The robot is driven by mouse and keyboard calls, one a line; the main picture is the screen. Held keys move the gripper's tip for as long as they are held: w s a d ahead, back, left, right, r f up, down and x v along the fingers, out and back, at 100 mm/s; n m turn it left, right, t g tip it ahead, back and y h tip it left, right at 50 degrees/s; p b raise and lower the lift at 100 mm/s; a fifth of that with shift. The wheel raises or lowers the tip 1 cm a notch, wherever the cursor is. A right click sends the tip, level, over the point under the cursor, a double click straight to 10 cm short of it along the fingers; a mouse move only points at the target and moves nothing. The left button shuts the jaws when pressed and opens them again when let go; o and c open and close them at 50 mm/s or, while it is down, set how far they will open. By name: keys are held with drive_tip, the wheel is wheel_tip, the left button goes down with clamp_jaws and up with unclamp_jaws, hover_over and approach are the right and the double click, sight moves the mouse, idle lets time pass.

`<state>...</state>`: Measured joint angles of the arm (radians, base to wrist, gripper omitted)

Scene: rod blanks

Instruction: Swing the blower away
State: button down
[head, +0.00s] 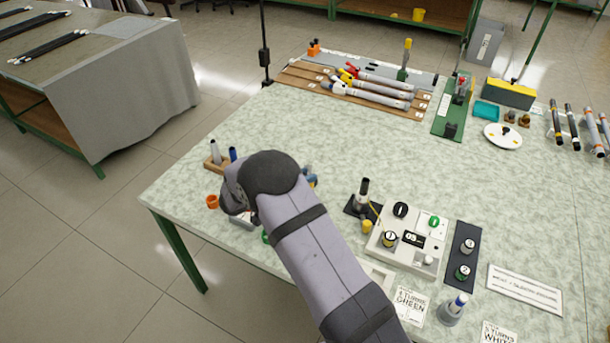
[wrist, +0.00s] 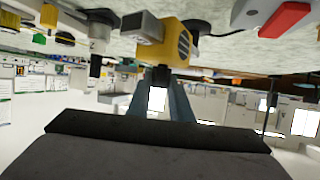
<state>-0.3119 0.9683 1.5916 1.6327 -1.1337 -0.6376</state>
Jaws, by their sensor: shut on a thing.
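The blower (wrist: 178,42) fills the upper middle of the wrist view, with a yellow vented body, a grey block-shaped nozzle at its left and a black grip below. My gripper (wrist: 160,80) is shut on that black grip; its two grey-blue fingers reach up to it from below in the picture. In the head view my arm covers the gripper and most of the blower near the table's front left edge.
A white control box (head: 383,243) with knobs and a black-based stand (head: 357,209) are right of my arm. A small wooden rack (head: 214,164) and an orange cup (head: 212,202) are left of it. Rods lie on a wooden board (head: 325,92) behind. The table's middle is clear.

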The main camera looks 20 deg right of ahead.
drive_tip(key=shift+r, duration=0.2)
drive_tip(key=c, duration=1.6)
unclamp_jaws()
drive_tip(key=shift+d, duration=0.1)
drive_tip(key=shift+f, duration=0.1)
drive_tip(key=shift+s+a, duration=0.15)
drive_tip(key=shift+a, duration=0.35)
drive_tip(key=b+v, duration=0.1)
drive_tip(key=v, duration=0.5)
drive_tip(key=shift+s+r+b, duration=0.2)
drive_tip(key=shift+r+b, duration=0.1)
drive_tip(key=shift+b, duration=0.05)
